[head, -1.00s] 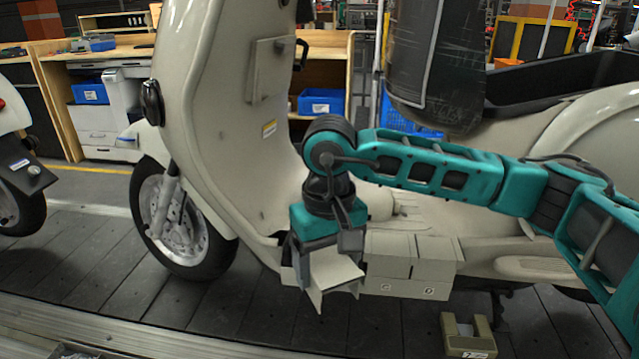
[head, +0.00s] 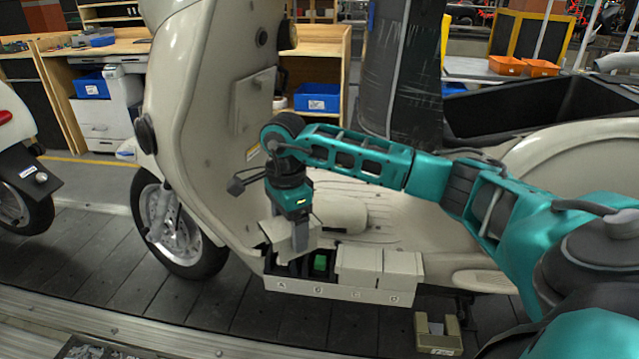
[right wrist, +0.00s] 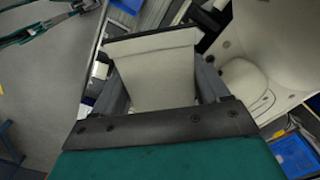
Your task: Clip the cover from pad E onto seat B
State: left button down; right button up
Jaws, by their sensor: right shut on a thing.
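My right gripper (head: 290,215) is shut on a pale beige cover (head: 292,240), held tilted over the left end of the seat row. In the right wrist view the cover (right wrist: 157,75) sits between the two fingers. The row (head: 340,292) carries letters along its front. Seat B (head: 320,263) is uncovered and shows a green block inside. Seat A (head: 285,268), left of it, is dark and partly hidden by the cover. Covers sit on seat C (head: 358,263) and seat D (head: 402,268). The pad (head: 438,335) stands lower right, its label too small to read surely. My left gripper is not in view.
The row stands against a cream scooter (head: 205,130) with its front wheel (head: 170,225) at left. Dark slats (head: 130,295) lie clear in front. Another scooter (head: 22,170) is at far left. Benches with blue bins (head: 317,97) stand behind.

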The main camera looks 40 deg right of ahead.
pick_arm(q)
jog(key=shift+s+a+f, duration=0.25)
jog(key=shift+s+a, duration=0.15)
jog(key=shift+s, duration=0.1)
pick_arm(e)
jog(key=d+f+m, duration=0.3)
jog(key=d+m, duration=0.4)
jog(key=m, duration=0.1)
jog(key=shift+s+d, duration=0.2)
jog(key=shift+s, duration=0.15)
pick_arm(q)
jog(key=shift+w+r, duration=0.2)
pick_arm(e)
jog(key=shift+r, duration=0.1)
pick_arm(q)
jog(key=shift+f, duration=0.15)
pick_arm(e)
jog(key=shift+f, duration=0.3)
